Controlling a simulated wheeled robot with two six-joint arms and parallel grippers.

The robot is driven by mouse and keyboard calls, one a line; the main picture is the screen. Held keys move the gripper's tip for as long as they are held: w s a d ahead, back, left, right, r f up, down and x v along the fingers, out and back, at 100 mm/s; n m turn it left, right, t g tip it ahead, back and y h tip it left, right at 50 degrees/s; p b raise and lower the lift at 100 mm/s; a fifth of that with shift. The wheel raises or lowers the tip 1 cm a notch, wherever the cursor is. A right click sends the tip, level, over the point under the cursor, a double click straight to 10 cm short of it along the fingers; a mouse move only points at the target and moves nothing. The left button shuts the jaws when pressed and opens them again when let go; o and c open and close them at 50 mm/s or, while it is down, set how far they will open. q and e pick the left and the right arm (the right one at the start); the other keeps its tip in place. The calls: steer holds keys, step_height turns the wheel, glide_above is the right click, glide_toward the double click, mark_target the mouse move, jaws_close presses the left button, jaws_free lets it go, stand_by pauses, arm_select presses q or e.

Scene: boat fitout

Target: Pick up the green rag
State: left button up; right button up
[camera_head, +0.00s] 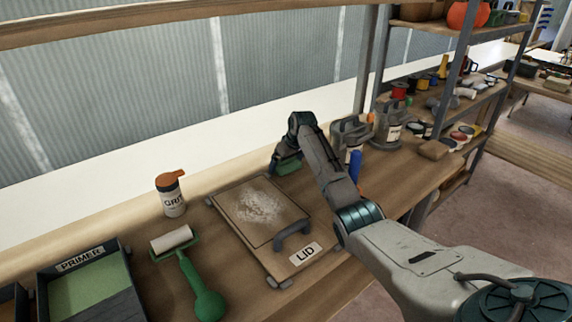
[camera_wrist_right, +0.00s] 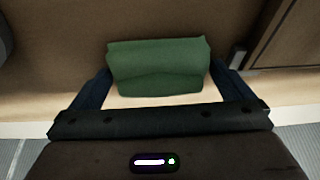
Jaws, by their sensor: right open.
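The green rag (camera_head: 289,167) lies on the wooden bench behind the lid board, partly hidden by my right gripper (camera_head: 283,158) in the head view. In the right wrist view the rag (camera_wrist_right: 158,60) looks like a folded green block. It sits between the two dark, spread fingers of my right gripper (camera_wrist_right: 160,72). The fingers are open, one on each side of the rag; I cannot tell whether they touch it. My left gripper is not in view.
The board marked LID (camera_head: 232,217) lies in front of the rag. A GRIT bottle (camera_head: 171,196), a green-handled roller (camera_head: 204,302) and a PRIMER tray (camera_head: 84,290) stand to the left. Grey jugs (camera_head: 387,127) and a shelf rack with cans stand to the right.

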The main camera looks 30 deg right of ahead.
steer(key=shift+c, duration=0.2)
steer(key=c, duration=0.6)
steer(key=shift+r, duration=0.1)
